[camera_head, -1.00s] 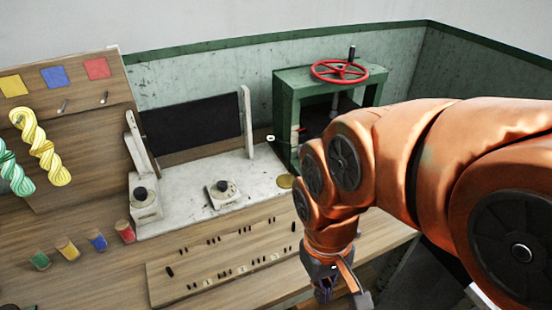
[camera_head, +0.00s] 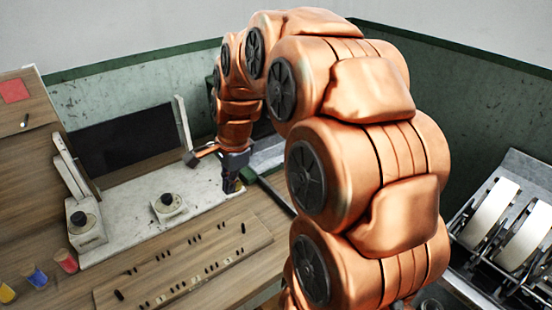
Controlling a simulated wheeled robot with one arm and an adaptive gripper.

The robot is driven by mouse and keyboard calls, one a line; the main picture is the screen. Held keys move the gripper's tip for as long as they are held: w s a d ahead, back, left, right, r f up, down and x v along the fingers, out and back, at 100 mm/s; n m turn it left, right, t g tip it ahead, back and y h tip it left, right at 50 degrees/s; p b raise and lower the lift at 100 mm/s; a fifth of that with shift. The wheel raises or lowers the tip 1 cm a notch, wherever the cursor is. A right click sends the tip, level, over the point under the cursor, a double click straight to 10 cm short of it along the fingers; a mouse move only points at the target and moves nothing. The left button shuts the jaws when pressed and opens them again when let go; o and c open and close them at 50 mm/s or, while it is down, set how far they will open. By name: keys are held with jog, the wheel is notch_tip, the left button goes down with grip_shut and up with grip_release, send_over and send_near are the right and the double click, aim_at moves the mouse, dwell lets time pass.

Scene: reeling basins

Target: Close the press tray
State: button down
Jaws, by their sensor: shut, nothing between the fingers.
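My gripper (camera_head: 233,186) points down at the right end of the white worktop, close to its surface. Its fingers are shut with nothing between them; whether they touch anything is unclear. My orange arm covers most of the green press. Only a dark part of the press frame (camera_head: 263,127) and a pale grey surface, perhaps the press tray (camera_head: 267,157), show between the gripper and my arm. The red handwheel is hidden, and I cannot tell how far the tray stands out.
The white worktop (camera_head: 135,205) has a dark upright panel (camera_head: 125,140) and two black-knobbed blocks, one being (camera_head: 168,205). A wooden board with several small pegs (camera_head: 185,268) lies in front. Coloured cups (camera_head: 66,261) stand at left. A rack with white rollers (camera_head: 492,212) stands at right.

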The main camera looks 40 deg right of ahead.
jog(key=w+d+f+m+t, duration=0.1)
jog(key=w+d+m, duration=0.25)
jog(key=d, duration=0.25)
jog(key=w+d+f+m, duration=0.1)
jog(key=w+d+m, duration=0.2)
jog(key=d+m, duration=0.2)
jog(key=m+t+h+b, duration=0.1)
jog(key=m+t+h, duration=0.1)
jog(key=m, duration=0.8)
send_near(271, 158)
jog(key=shift+s+d+f+p+x, duration=0.1)
jog(key=shift+s+p+x, duration=0.25)
jog(key=shift+x, duration=0.8)
jog(key=shift+s+d+f+p+x, duration=0.1)
jog(key=shift+p+x, duration=0.35)
jog(key=shift+x, duration=0.75)
jog(key=shift+s+f+p+x, duration=0.1)
jog(key=shift+s+p+x, duration=0.25)
jog(key=shift+x, duration=0.8)
jog(key=shift+w, duration=0.1)
jog(key=shift+w+d+p, duration=0.15)
jog(key=shift+w+p, duration=0.15)
jog(key=shift+w, duration=0.8)
